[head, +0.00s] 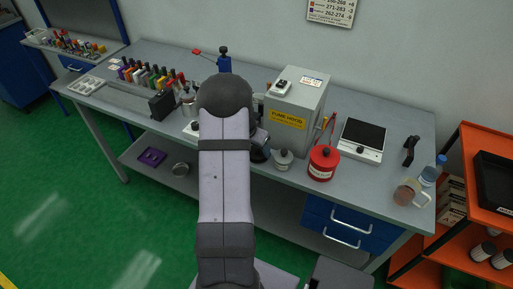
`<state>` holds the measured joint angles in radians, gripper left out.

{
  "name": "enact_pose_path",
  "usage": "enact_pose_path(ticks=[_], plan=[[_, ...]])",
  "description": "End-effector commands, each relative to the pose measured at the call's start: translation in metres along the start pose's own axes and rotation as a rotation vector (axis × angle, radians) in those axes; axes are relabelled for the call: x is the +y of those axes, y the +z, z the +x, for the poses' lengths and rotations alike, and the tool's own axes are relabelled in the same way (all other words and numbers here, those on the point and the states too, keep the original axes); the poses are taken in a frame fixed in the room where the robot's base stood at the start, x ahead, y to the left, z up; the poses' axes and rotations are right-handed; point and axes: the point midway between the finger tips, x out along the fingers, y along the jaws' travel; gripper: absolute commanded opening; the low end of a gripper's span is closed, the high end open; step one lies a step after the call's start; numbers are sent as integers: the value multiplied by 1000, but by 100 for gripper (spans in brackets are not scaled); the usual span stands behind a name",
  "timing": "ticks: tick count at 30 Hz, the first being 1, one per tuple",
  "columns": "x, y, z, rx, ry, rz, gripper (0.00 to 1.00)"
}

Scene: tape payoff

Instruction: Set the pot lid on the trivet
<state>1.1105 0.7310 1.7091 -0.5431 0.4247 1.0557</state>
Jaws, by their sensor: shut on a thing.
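My arm rises through the middle of the head view and covers part of the bench. My gripper is hidden behind it, so its jaws and anything in them cannot be seen. I cannot make out a pot lid for certain. I cannot identify the trivet for certain either. A red round container (323,162) with a dark knob stands on the bench right of my arm.
A grey cabinet (297,103) stands behind my arm's right side. A scale (362,140), bottle (433,171) and clear jar (408,192) stand to the right. Colored items (150,76) line the back left.

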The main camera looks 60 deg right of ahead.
Motion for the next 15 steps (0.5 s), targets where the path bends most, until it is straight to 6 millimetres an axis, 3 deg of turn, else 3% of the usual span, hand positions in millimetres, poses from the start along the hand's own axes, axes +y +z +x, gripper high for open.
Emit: enact_pose_path(ticks=[15], plan=[[0,1,3,1,-1,0,32]])
